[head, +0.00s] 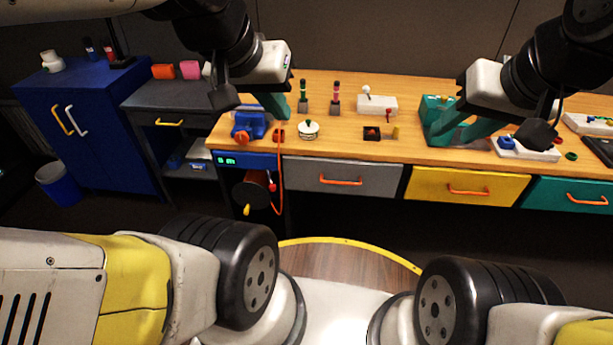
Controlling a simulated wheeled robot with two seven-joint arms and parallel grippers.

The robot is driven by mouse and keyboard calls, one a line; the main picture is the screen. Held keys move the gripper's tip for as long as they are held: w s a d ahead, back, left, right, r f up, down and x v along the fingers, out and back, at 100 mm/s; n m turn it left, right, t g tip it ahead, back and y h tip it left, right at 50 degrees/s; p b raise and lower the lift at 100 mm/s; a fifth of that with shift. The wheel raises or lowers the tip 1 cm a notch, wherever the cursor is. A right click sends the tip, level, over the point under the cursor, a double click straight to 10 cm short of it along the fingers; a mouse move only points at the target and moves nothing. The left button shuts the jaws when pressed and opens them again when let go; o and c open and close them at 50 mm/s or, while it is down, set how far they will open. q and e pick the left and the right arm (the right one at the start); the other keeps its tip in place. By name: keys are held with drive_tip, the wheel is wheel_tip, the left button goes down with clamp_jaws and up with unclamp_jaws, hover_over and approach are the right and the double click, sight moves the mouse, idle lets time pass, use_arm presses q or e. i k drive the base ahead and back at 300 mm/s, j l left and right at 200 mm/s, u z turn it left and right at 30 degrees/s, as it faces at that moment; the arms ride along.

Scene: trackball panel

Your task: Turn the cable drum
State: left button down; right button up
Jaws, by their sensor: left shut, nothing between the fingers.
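The cable drum (252,192) is a dark round drum under the front edge of the workbench, below the blue panel with a green display. A yellow handle (247,210) sticks out at its lower left. A red cable (279,170) runs beside it up to the bench top. My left gripper (272,108) is shut and empty, above the bench behind the blue device, higher than the drum and apart from it. My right gripper (458,138) is over the right part of the bench, by a teal block, far from the drum; its finger opening is unclear.
A blue device (248,124) and a small round knob piece (308,129) stand near the bench's front edge. Grey (343,176), yellow (462,187) and teal (568,195) drawers are shut. A blue cabinet (85,125) stands at left. Floor before the drum looks clear.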

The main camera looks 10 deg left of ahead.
sight(252, 193)
drive_tip(key=i+j+z, duration=0.1)
drive_tip(key=j+z, duration=1.35)
drive_tip(key=j, duration=0.15)
drive_tip(key=k+j+z, duration=0.2)
drive_tip(key=j+z, duration=0.3)
drive_tip(key=k+j, duration=0.2)
drive_tip(key=j, duration=0.25)
drive_tip(key=k+j+z, duration=0.1)
drive_tip(key=j, duration=0.3)
drive_tip(key=k+j, duration=0.35)
drive_tip(key=k+j+z, duration=0.1)
drive_tip(key=j, duration=0.4)
drive_tip(key=k+j, duration=0.35)
drive_tip(key=k+j+z, duration=0.1)
drive_tip(key=j, duration=0.35)
drive_tip(key=k, duration=0.1)
